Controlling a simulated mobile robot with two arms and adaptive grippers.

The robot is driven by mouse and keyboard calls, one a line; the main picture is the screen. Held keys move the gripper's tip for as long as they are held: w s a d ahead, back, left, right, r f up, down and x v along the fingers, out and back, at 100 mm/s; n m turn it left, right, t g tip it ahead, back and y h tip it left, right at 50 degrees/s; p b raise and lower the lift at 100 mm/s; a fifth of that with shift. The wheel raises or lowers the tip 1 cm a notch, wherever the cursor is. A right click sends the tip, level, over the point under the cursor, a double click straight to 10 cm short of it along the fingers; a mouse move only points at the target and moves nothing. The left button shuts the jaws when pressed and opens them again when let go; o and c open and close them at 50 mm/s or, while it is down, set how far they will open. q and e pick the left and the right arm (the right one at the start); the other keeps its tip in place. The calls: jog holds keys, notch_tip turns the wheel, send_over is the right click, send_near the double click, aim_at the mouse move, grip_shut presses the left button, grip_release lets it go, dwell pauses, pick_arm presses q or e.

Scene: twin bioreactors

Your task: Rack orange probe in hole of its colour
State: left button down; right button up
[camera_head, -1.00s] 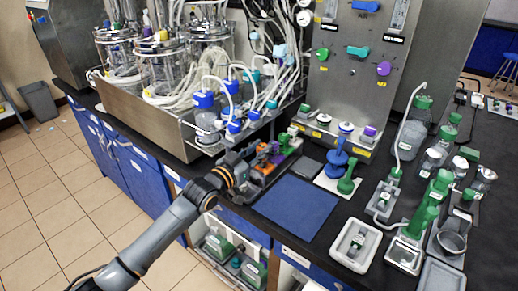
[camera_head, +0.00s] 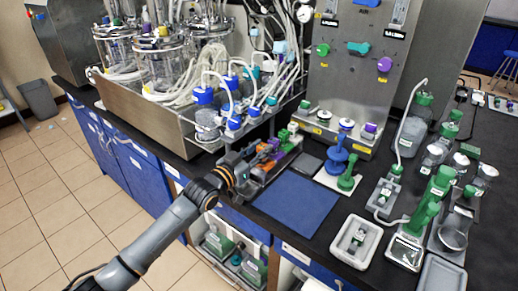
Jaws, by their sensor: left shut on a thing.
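The orange probe (camera_head: 267,150) is at the small rack (camera_head: 258,185) at the counter's front edge, left of the blue mat. My left gripper (camera_head: 250,165) reaches the rack from the front left and is shut on the orange probe. The gripper hides part of the rack, and the holes are too small to make out. I cannot tell whether the probe's tip is in a hole. Purple and green pieces (camera_head: 288,142) show just behind the orange one. My right gripper is not in view.
A blue mat (camera_head: 297,204) lies clear to the right of the rack. Blue and green stands (camera_head: 340,165) are behind it. The bioreactor's steel tray (camera_head: 150,112) and tubing rise at the back left. White trays (camera_head: 355,241) and bottles fill the right side.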

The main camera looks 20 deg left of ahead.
pick_arm(q)
jog(key=shift+f, duration=0.45)
dwell(0.5)
jog(key=c, duration=1)
grip_release()
jog(key=v, duration=1.2)
